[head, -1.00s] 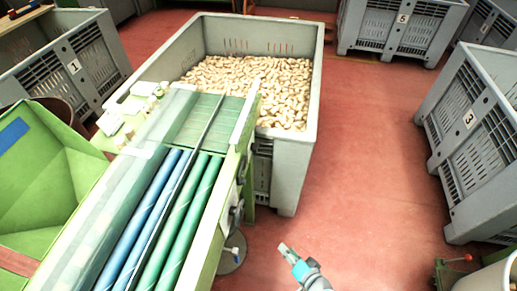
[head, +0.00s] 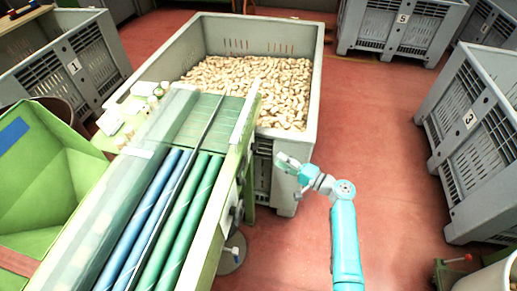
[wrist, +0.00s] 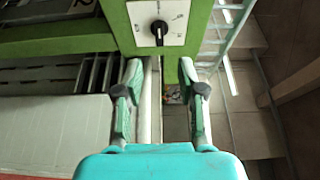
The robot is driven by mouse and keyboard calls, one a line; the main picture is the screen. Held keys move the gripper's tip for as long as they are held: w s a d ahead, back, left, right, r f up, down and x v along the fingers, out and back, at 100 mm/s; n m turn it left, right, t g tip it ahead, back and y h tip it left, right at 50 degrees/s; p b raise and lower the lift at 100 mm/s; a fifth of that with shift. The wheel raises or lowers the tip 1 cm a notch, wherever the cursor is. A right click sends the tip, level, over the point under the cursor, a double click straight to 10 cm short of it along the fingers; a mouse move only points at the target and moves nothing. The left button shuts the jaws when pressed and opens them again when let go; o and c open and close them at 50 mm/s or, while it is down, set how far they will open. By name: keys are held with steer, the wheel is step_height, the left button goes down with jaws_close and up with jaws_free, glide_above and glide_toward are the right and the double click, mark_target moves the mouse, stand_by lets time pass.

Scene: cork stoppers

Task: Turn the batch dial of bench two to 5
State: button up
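A dial with a black knob (wrist: 159,29) sits on a white plate (wrist: 174,16) on a green post, at the top middle of the wrist view. The plate has small marks around the knob, too small to read, so I cannot tell the dial's setting. My gripper (wrist: 160,95) is open and empty, and the dial shows beyond its two fingers, apart from them. In the head view my gripper (head: 285,162) is raised beside the front right corner of the cork bin. I cannot tell which bench the dial belongs to.
A green machine with blue and green rollers (head: 165,215) stands left of my arm. A grey bin (head: 305,85) full of corks stands behind it. Grey crates numbered 3 (head: 455,165), 5 (head: 385,45) and 1 (head: 100,70) stand around. Red floor (head: 375,150) is clear on the right.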

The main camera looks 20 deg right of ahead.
mark_target(255, 147)
steer(key=x, duration=1)
steer(key=shift+w+a, duration=0.2)
steer(key=shift+w, duration=0.05)
jaws_close()
